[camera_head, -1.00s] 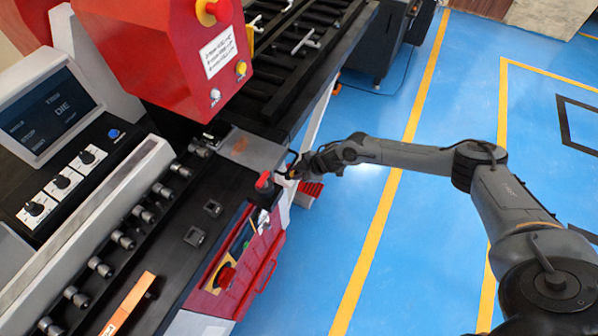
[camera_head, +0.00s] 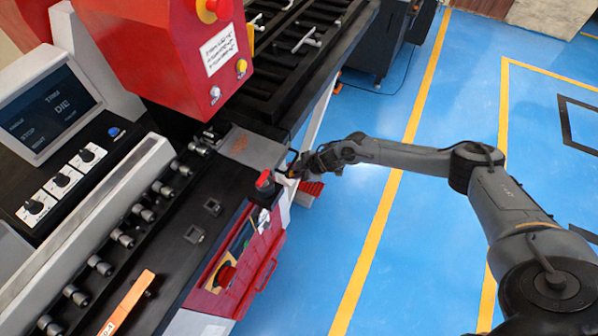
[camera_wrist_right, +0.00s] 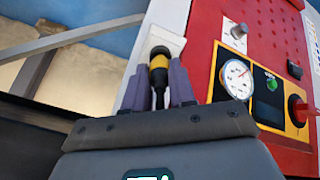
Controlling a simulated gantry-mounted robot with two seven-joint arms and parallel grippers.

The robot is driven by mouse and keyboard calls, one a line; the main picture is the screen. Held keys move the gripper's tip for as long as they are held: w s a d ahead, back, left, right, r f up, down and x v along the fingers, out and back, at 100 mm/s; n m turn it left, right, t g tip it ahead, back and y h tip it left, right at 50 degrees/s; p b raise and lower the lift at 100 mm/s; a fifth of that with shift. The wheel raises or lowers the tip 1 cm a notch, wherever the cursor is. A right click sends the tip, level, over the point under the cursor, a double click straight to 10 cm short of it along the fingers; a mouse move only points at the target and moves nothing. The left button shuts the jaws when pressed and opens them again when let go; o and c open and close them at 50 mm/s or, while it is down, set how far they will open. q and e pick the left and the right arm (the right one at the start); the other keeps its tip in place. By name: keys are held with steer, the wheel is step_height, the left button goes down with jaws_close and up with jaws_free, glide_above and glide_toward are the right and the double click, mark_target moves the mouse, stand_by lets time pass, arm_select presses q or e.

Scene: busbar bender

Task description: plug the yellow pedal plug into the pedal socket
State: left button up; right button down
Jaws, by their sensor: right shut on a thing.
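The yellow pedal plug (camera_wrist_right: 159,73), yellow with black ends, is held between the purple-grey fingers of my right gripper (camera_wrist_right: 172,88) in the right wrist view. The gripper is shut on it. The plug's black tip points at a pale plate (camera_wrist_right: 167,40) on the machine's side, beside the red panel. The pedal socket is not clearly visible; the plug tip covers that spot, and I cannot tell whether it has entered. In the head view my right gripper (camera_head: 293,171) is at the machine's front corner. My left gripper is not in view.
The red panel (camera_wrist_right: 205,30) carries a gauge (camera_wrist_right: 236,78), a green button and a red knob (camera_wrist_right: 298,111). In the head view a red lever switch (camera_head: 264,180) stands close to my gripper. A red pedal (camera_head: 312,188) lies below it.

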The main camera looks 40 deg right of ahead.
steer(key=shift+w+a+f+b, duration=0.2)
steer(key=shift+w+f+b, duration=0.1)
steer(key=shift+f+b, duration=0.15)
steer(key=shift+w+f, duration=0.1)
steer(key=shift+f, duration=0.1)
steer(key=c, duration=0.8)
jaws_free()
steer(key=shift+c, duration=0.2)
steer(key=p+v, duration=0.1)
steer(key=v, duration=1)
steer(key=shift+p, duration=0.4)
